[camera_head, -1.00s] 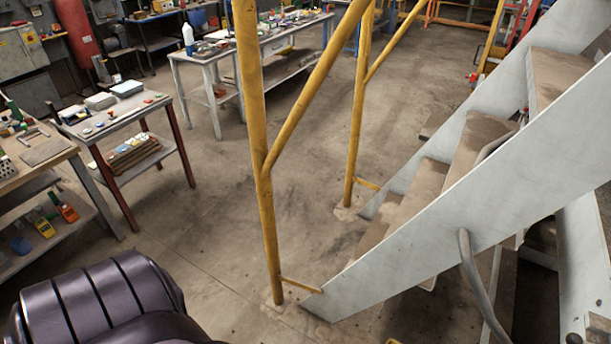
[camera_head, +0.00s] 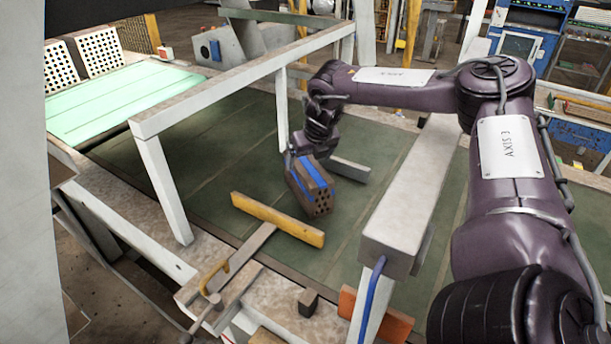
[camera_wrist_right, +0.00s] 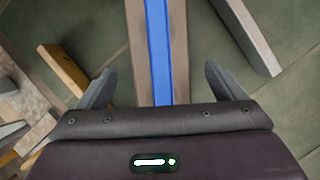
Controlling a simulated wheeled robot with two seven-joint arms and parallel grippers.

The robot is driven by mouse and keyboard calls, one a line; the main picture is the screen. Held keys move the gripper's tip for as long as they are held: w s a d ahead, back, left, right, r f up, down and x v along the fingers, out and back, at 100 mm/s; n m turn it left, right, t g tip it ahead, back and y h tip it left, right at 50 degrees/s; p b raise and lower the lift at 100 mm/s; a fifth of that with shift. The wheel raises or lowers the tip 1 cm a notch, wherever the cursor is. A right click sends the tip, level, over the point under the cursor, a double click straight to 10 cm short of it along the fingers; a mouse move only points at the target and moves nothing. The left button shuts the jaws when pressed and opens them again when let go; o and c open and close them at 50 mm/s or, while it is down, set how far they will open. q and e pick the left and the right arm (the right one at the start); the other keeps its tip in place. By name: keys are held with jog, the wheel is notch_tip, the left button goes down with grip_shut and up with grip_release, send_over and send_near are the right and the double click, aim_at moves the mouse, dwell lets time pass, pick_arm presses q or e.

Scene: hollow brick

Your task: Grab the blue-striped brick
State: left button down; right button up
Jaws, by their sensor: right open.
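The blue-striped brick (camera_head: 312,188) is brown with holes in its end face and blue stripes along it. It is on the dark green surface in the head view. My right gripper (camera_head: 297,160) is at the brick's far upper end. In the right wrist view the brick (camera_wrist_right: 178,50) runs up the middle, with a blue stripe along it. The open fingers of the right gripper (camera_wrist_right: 162,80) stand on either side of it, with visible gaps. My left gripper is not in view.
A yellow-orange bar (camera_head: 278,218) lies just left of the brick. A pale metal frame (camera_head: 235,80) stands behind and left. A grey beam (camera_head: 408,190) is at the right, close to my arm. Perforated bricks (camera_head: 100,52) stand at the far left.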

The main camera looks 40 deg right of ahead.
aim_at(307, 164)
jog(key=shift+s+a+f, duration=0.1)
jog(key=shift+a+f, duration=0.15)
jog(key=shift+f, duration=0.1)
jog(key=x, duration=0.4)
jog(key=d+x, duration=0.1)
jog(key=x, duration=0.1)
jog(key=shift+w+r, duration=0.15)
jog(key=shift+w, duration=0.1)
jog(key=shift+s+a+r, duration=0.25)
jog(key=shift+a+r, duration=0.05)
jog(key=shift+c, duration=0.6)
jog(key=shift+d, duration=0.1)
jog(key=c, duration=1.7)
jog(key=shift+w, duration=0.2)
jog(key=shift+c, duration=0.4)
jog(key=shift+r, duration=0.1)
